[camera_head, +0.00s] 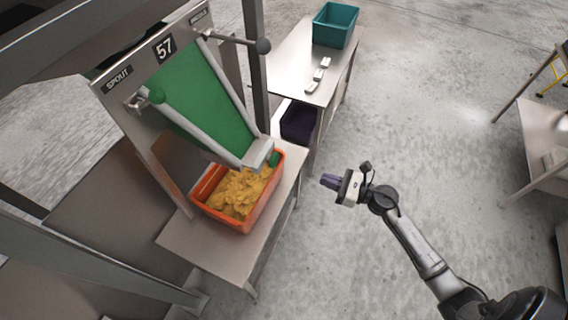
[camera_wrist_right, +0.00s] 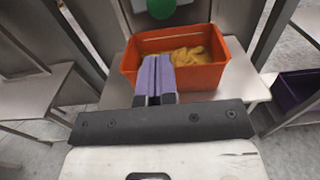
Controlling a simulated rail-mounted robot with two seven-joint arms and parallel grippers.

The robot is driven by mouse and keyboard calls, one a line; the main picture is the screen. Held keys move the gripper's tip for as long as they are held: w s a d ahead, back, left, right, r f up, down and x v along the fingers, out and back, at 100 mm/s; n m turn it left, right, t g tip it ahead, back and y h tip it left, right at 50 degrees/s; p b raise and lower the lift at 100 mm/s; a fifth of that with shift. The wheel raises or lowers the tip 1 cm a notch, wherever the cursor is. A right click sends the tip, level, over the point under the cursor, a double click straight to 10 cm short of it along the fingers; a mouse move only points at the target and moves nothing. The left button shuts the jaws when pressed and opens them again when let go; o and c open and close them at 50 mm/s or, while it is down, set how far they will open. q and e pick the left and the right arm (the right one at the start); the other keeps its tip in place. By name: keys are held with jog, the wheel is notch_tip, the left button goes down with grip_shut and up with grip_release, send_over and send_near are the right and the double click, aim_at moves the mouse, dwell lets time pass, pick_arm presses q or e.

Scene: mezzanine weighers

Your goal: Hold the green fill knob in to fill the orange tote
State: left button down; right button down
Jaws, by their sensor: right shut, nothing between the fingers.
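The orange tote (camera_head: 246,222) stands on a metal stand under the green chute of spout 57 and holds a heap of yellow pieces. It also shows in the right wrist view (camera_wrist_right: 208,76), ahead of the fingers. My right gripper (camera_head: 328,181) is shut and empty, in the air to the right of the tote, touching nothing. My left gripper is not in view.
A side table (camera_head: 290,62) carries a teal tote (camera_head: 335,26) and several small white blocks. A dark purple tote (camera_head: 298,122) sits beneath it. Open floor lies around my right arm.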

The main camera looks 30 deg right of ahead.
jog(key=p, duration=0.2)
send_near(277, 162)
jog(key=x, duration=0.3)
jog(key=r+x, duration=0.1)
jog(key=x, duration=0.1)
jog(key=shift+w+a, duration=0.15)
jog(key=shift+a, duration=0.2)
jog(key=shift+x, duration=0.95)
jog(key=shift+f, duration=0.15)
